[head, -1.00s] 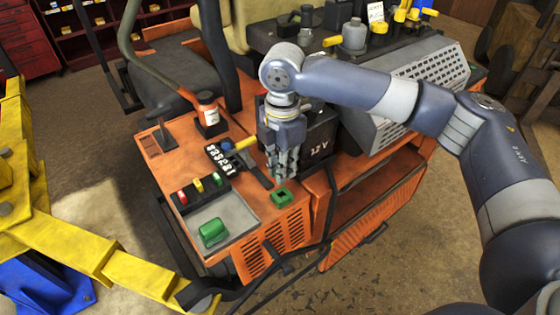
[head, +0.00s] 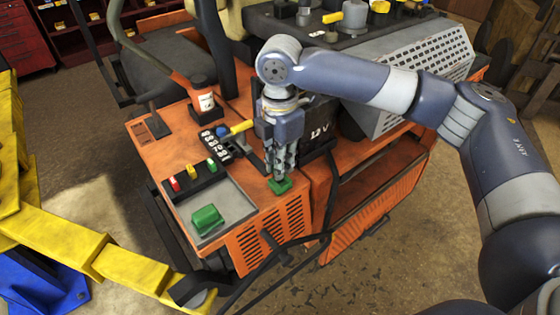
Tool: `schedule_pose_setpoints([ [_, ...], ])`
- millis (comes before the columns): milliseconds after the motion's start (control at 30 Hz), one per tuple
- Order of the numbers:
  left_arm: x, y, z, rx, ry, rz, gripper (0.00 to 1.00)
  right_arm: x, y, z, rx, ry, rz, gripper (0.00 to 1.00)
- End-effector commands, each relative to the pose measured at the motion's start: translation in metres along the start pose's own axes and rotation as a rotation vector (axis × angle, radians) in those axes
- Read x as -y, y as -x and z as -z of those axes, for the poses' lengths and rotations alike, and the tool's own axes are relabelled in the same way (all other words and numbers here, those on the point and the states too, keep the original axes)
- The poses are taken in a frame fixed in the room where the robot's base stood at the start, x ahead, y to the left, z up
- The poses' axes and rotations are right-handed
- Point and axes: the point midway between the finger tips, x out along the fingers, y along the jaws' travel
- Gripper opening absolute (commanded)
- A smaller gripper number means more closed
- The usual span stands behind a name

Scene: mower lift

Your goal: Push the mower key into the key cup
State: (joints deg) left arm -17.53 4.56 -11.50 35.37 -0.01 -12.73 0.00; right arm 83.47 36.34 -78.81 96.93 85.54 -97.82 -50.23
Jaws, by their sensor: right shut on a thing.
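A small green square cup (head: 281,187), which looks like the key cup, sits on the orange mower body (head: 262,217) near its front corner. My right gripper (head: 281,177) points straight down directly over this cup, with its fingertips at the cup's opening and covering most of it. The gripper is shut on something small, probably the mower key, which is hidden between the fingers. I cannot tell how deep it sits. A larger green block (head: 207,219) lies in the grey tray to the left. My left gripper is not in view.
The black 12 V battery (head: 320,135) stands close behind and right of the gripper. A keypad and a yellow-handled lever (head: 241,128) are to its left. Black cables (head: 327,215) hang over the front. A yellow lift arm (head: 60,242) runs along the left.

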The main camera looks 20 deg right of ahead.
Motion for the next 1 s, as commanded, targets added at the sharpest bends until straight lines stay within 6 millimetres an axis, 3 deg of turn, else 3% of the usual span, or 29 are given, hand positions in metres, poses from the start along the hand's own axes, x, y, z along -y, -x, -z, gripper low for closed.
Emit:
schedule_pose_setpoints([
  [267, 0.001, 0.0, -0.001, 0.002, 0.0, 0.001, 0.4, 0.0, -0.001, 0.0, 0.0, 0.0, 0.0, 0.0],
  [600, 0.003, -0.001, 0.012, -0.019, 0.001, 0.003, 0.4, 0.0, -0.008, 0.0, 0.0, 0.0, 0.0, 0.0],
  [1000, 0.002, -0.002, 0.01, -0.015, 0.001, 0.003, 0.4, 0.0, -0.016, 0.0, -0.001, 0.0, 0.0, 0.0],
])
